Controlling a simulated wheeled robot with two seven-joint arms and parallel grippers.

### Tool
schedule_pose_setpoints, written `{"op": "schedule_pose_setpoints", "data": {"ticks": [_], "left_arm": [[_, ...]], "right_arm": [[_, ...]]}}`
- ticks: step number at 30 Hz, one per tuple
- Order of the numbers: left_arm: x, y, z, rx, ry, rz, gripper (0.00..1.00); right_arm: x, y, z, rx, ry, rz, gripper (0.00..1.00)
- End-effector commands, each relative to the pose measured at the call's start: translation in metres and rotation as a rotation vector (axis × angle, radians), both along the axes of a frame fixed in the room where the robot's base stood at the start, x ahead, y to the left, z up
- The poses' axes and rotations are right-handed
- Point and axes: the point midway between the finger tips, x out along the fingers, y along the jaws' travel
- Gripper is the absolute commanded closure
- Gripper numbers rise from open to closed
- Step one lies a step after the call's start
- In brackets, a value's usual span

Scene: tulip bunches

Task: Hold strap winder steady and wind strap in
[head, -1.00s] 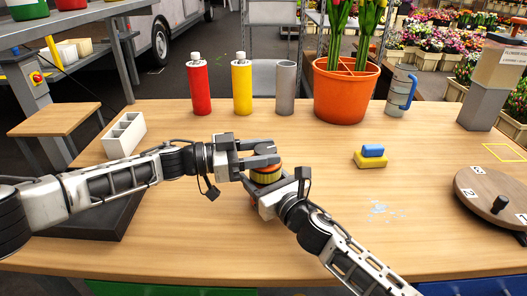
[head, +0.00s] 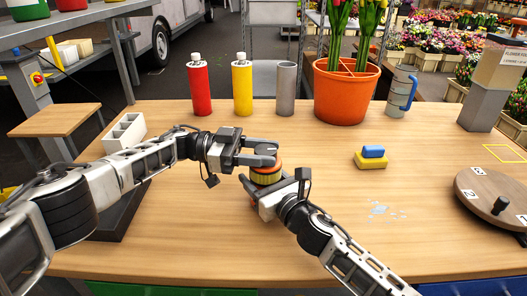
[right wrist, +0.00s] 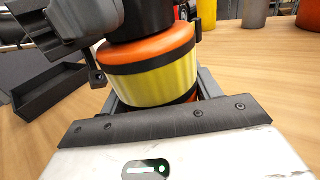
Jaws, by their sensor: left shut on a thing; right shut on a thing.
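The strap winder (head: 266,176) stands on the wooden table in front of me, a round body with orange and yellow bands. It fills the upper middle of the right wrist view (right wrist: 150,75), with a dark cylindrical part above its orange top. My right gripper (head: 272,184) is shut around the winder's body, low, from the near side. My left gripper (head: 264,155) comes in from the left and is shut at the top of the winder. Its fingers hide most of the top part. I cannot make out the strap.
A dark open tray (right wrist: 62,78) lies left of the winder. A white block with compartments (head: 125,132) stands at the left. Red (head: 200,90) and yellow (head: 242,90) bottles, a grey cylinder and an orange tulip pot (head: 345,95) line the back. A sponge (head: 370,163) and round board (head: 490,190) lie right.

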Motion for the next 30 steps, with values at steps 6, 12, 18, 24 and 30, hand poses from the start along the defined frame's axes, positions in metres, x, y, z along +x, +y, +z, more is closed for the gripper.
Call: {"op": "schedule_pose_setpoints", "data": {"ticks": [6, 12, 18, 24, 30], "left_arm": [[0.001, 0.000, -0.001, 0.003, 0.002, 0.005, 0.80], [0.000, 0.000, -0.001, 0.002, 0.002, 0.004, 0.35], [0.000, 0.001, -0.001, 0.001, 0.002, 0.003, 0.35], [0.005, 0.022, -0.001, 0.001, 0.002, 0.008, 0.35], [0.010, 0.055, 0.000, 0.001, 0.001, 0.007, 0.35]], "right_arm": [[-0.003, 0.004, -0.001, -0.004, -0.004, 0.010, 0.71], [-0.002, 0.003, -0.001, -0.003, -0.002, 0.006, 0.71], [-0.001, 0.001, -0.001, -0.003, -0.001, 0.002, 0.71], [0.000, 0.000, -0.001, -0.003, 0.001, -0.001, 0.71], [0.000, -0.001, -0.001, -0.003, 0.001, -0.002, 0.71]]}}
